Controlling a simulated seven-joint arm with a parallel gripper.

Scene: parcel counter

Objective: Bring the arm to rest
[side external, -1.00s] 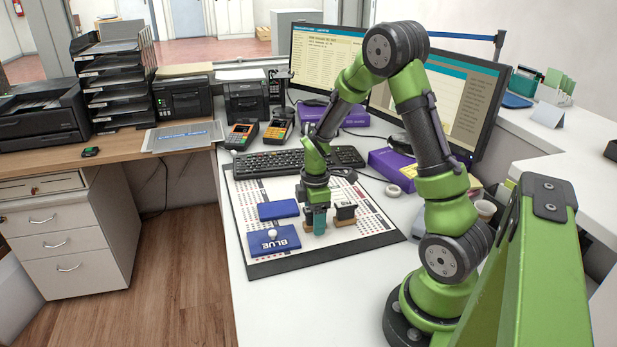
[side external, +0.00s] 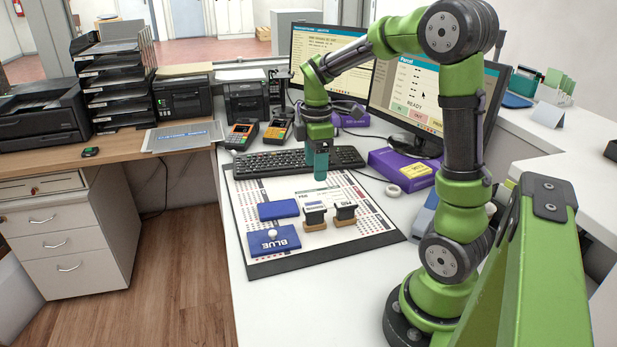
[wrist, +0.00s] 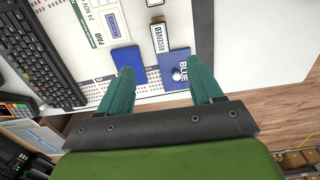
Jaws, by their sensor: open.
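My gripper (side external: 320,168) hangs above the white mat (side external: 262,268), near the keyboard, with its fingers pointing down. In the wrist view its two teal fingers (wrist: 165,82) are apart with nothing between them. It is clear of both dark-handled stamps, the left stamp (side external: 315,219) and the right stamp (side external: 345,214), which stand upright on the mat below. My arm is raised and bent over the counter.
A blue pad marked BLUE (side external: 274,241) and a plain blue pad (side external: 279,210) lie on the mat. The counter front is clear.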

